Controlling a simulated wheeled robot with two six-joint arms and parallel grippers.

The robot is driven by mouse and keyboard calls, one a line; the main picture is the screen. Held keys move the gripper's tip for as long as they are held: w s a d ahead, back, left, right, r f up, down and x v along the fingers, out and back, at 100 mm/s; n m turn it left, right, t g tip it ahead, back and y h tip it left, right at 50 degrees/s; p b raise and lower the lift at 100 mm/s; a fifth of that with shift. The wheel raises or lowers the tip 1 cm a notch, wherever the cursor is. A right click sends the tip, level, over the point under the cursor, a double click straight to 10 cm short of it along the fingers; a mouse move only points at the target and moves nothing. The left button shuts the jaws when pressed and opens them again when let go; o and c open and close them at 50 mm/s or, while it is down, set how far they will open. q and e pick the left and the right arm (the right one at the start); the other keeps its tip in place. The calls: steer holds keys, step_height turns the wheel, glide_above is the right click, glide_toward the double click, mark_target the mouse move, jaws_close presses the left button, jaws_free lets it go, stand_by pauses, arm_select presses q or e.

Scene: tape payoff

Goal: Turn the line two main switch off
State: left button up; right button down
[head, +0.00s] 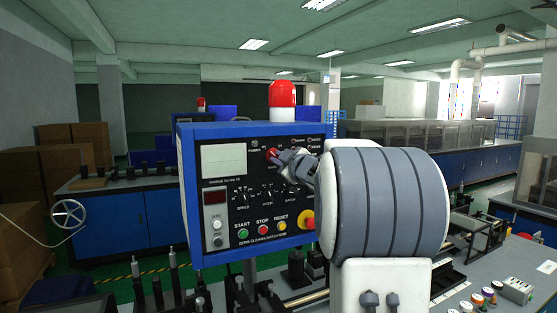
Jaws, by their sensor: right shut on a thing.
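A blue-framed control box (183,205) with a black panel stands in the middle of the head view. A red switch knob (271,155) is on the upper part of its panel. I take it for the main switch; no label that says line two is readable. Which way the knob is turned cannot be made out. My left gripper is not in view.
Below on the panel are a green start button (243,233), a red stop button (262,230), a yellow reset button (281,226) and a larger red emergency button (307,220). A red beacon (283,94) stands on top. A bench with coloured buttons (477,299) is at lower right.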

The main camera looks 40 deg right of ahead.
steer(key=c, duration=0.9)
jaws_free()
steer(key=shift+s, duration=0.15)
steer(key=b+v, duration=0.2)
steer(key=v, duration=0.8)
steer(key=shift+s+a, duration=0.1)
steer(key=shift+a, duration=0.05)
